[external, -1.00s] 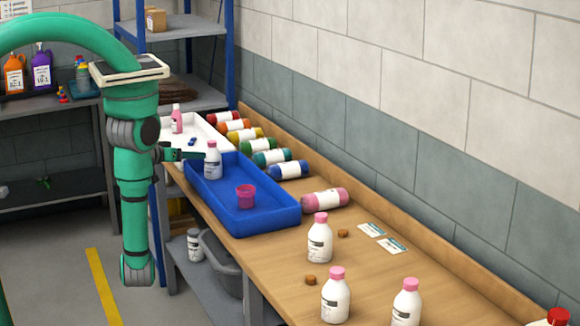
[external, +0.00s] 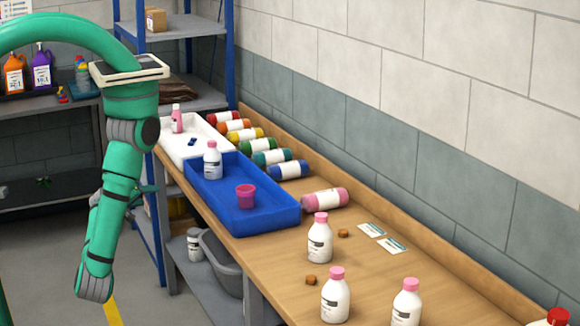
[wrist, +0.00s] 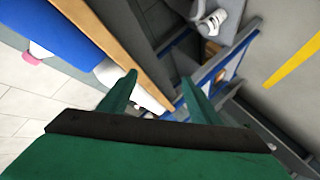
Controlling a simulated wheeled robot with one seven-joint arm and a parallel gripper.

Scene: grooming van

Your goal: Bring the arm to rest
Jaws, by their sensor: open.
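My green arm hangs at the left of the external view, clear of the bench's left edge. My gripper (external: 142,192) is partly hidden behind the arm links there. In the wrist view my gripper (wrist: 158,92) shows two green fingers set well apart, with nothing between them. The bench edge and the blue rack frame lie beyond the fingers.
A blue tray (external: 266,218) holds a white bottle (external: 212,162) and a pink cup (external: 246,196). A white tray (external: 175,146) adjoins it. Several bottles stand or lie on the bench (external: 275,258). A grey bin (external: 222,262) is below. Floor left of the bench is open.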

